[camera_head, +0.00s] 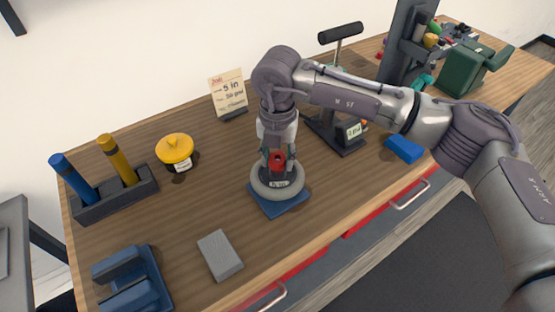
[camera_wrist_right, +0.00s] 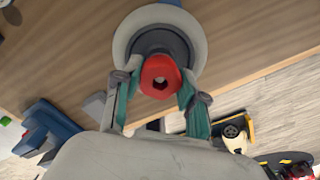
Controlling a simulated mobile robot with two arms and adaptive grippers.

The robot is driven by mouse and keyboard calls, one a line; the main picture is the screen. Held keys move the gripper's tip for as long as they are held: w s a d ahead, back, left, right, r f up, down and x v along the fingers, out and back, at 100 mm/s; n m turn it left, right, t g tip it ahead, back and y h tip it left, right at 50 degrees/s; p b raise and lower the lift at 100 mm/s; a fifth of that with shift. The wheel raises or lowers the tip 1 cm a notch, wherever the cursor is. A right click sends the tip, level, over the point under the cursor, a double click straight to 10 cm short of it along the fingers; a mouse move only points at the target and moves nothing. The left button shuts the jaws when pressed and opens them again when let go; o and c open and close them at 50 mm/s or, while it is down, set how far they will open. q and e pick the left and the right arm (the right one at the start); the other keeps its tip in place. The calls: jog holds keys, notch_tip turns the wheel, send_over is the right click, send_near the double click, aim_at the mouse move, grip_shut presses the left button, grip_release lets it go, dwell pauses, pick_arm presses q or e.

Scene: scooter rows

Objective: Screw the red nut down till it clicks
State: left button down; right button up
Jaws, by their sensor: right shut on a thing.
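The red nut (camera_head: 277,157) is a hexagonal piece with a hole in its middle. It sits above a round grey wheel (camera_head: 264,191) that lies flat on a blue base plate (camera_head: 279,209) near the table's middle. The nut shows close up in the right wrist view (camera_wrist_right: 160,77), with the pale wheel ring (camera_wrist_right: 121,42) and its dark hub behind it. My right gripper (camera_head: 277,163) points down over the wheel. Its green-padded fingers are on both sides of the nut and shut on it. The thread under the nut is hidden. My left gripper is not in view.
A grey block (camera_head: 220,255) and a blue vise-like fixture (camera_head: 132,279) are at the front left. A rack with blue and yellow handles (camera_head: 116,194), a yellow-lidded jar (camera_head: 175,150) and a note card (camera_head: 228,92) stand behind. A blue block (camera_head: 404,148) lies right.

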aim_at(278, 160)
jog(key=shift+r+m, duration=0.1)
jog(key=shift+m, duration=0.9)
jog(key=o, duration=1.2)
notch_tip(278, 160, up, 12)
